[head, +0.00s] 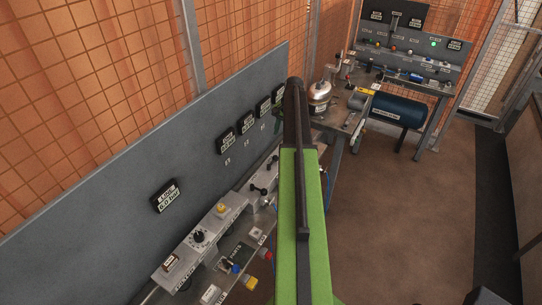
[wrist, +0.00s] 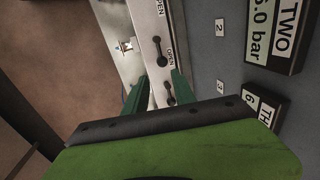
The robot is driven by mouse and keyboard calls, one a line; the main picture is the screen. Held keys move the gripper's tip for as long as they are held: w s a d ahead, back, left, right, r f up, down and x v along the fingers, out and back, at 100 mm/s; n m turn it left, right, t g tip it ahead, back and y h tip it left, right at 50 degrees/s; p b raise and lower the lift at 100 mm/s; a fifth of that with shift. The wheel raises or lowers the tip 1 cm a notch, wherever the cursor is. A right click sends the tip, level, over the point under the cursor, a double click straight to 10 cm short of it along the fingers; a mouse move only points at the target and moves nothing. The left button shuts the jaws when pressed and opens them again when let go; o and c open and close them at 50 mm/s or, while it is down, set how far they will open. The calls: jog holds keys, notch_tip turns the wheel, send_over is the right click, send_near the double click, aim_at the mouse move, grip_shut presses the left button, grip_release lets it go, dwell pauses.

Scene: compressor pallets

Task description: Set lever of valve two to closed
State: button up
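In the wrist view, my gripper (wrist: 160,78) is open, its two green fingers apart at the light grey valve panel (wrist: 146,20). Two black levers show on the panel. The upper lever (wrist: 160,51) lies beyond the fingertips, nearest the plate numbered 2 (wrist: 219,27); it seems to be valve two's. The lower lever (wrist: 170,94) appears between the fingers, near the plate numbered 3 (wrist: 220,87). I cannot tell whether a finger touches it. OPEN labels sit above both levers; closed labels cannot be read.
The gauge sign TWO (wrist: 283,25) reads 6.0 bar on the grey backboard (head: 90,225). A control box with a black knob (head: 199,237) stands left of my arm.

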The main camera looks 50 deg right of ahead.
aim_at(274, 160)
jog(key=w+f+b, duration=0.1)
jog(key=f+b, duration=0.4)
jog(key=w+f+b, duration=0.1)
jog(key=f+b, duration=0.5)
jog(key=w+a+f+b, duration=0.1)
jog(key=f+b, duration=0.4)
jog(key=f, duration=0.1)
jog(key=shift+w+f+b, duration=0.1)
jog(key=shift+w+b, duration=0.1)
jog(key=shift+b, duration=0.15)
grip_shut()
jog(key=shift+d+r, duration=0.2)
